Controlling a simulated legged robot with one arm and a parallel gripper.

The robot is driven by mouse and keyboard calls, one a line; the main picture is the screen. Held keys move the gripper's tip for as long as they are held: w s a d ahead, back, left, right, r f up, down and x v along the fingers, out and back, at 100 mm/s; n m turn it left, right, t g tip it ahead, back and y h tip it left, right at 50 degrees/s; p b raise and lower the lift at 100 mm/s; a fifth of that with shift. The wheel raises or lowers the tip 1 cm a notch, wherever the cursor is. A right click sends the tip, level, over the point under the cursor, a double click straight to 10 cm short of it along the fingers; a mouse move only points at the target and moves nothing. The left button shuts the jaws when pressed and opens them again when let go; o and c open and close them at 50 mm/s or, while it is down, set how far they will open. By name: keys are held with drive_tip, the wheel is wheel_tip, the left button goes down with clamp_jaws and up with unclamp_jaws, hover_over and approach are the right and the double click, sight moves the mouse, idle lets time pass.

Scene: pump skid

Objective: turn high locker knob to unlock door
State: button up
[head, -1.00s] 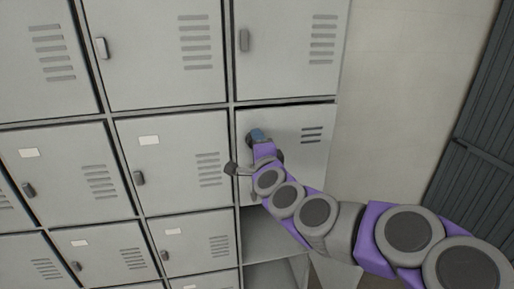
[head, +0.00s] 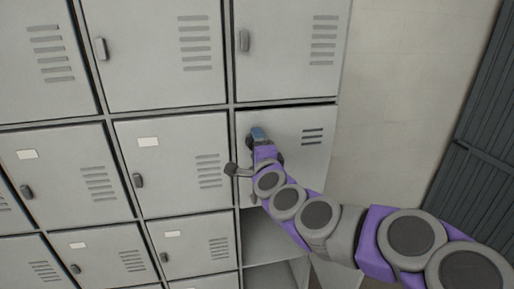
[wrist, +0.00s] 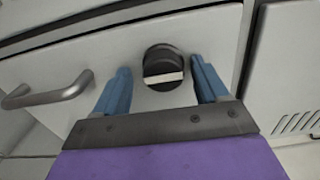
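The locker knob (wrist: 163,68) is a round black knob with a pale bar across its face, on a light grey door. In the wrist view it sits between the two blue fingers of my gripper (wrist: 162,88), which are open with a gap on each side of it. A curved grey handle (wrist: 50,95) is on the same door, to the left. In the head view my gripper (head: 257,136) is at the left part of the locker door (head: 308,150) in the right column. The knob is hidden there behind my gripper.
Other closed grey lockers (head: 165,50) with small latches surround this door. Below it is an open compartment (head: 268,238). A bare wall (head: 405,100) is to the right, with a dark ribbed panel (head: 490,130) beyond it.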

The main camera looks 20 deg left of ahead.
drive_tip(key=shift+s+d+r, duration=0.1)
drive_tip(key=shift+s, duration=0.1)
drive_tip(key=b+v, duration=0.4)
drive_tip(key=v, duration=1.3)
drive_tip(key=shift+b, duration=0.35)
